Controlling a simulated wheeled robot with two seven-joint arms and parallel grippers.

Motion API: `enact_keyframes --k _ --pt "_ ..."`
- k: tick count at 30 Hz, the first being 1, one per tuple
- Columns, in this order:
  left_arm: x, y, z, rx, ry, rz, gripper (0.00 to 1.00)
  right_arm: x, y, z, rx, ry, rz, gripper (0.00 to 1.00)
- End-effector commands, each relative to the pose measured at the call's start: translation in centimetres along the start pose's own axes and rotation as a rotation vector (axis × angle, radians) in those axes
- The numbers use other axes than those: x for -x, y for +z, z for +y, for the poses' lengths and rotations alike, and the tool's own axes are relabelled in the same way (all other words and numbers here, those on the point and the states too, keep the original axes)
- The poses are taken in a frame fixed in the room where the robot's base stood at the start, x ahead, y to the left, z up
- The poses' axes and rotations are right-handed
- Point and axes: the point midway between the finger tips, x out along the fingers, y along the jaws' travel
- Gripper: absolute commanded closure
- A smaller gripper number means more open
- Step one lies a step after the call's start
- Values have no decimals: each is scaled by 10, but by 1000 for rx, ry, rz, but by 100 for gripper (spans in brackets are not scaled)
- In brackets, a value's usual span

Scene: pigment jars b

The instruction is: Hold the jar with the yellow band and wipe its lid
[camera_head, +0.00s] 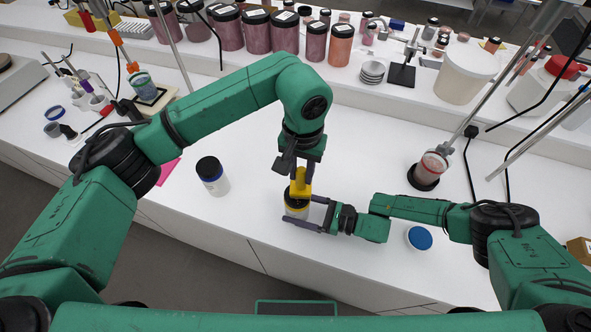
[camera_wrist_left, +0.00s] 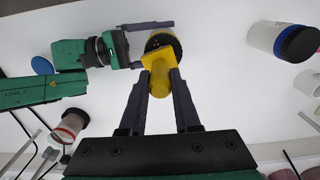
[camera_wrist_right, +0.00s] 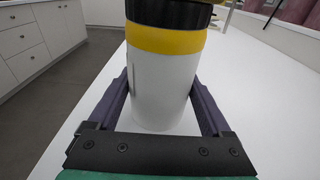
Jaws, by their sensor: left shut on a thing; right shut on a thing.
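The jar with the yellow band (camera_head: 296,209) stands near the front edge of the white bench. In the right wrist view its white body (camera_wrist_right: 158,95), yellow band (camera_wrist_right: 165,40) and black lid (camera_wrist_right: 170,12) show upright. My right gripper (camera_wrist_right: 160,82) is shut around the body below the band. My left gripper (camera_head: 302,168) points down and is shut on the handle of a yellow wiper (camera_head: 300,187). In the left wrist view the wiper's flat head (camera_wrist_left: 159,58) covers part of the black lid (camera_wrist_left: 165,41). I cannot tell whether they touch.
A white jar with a blue band and black lid (camera_head: 212,178) stands to the left. A round blue-topped item (camera_head: 420,238) lies to the right, close to my right arm. A reddish vessel (camera_head: 431,168) on a stand is behind it. Large jars (camera_head: 257,32) line the back shelf.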

Motion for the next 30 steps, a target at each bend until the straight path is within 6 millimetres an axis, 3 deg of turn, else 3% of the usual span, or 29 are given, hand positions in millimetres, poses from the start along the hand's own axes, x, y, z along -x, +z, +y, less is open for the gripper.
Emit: enact_keyframes --k 7,17,30 --pt "-2 9 5 0 0 -1 100 1 -4 1 -1 0 10 100" --pt "-2 18 -8 1 -2 -1 100 1 -4 1 -1 -1 9 100" --pt "-1 5 -18 0 -2 0 100 1 -3 0 -1 -1 8 100"
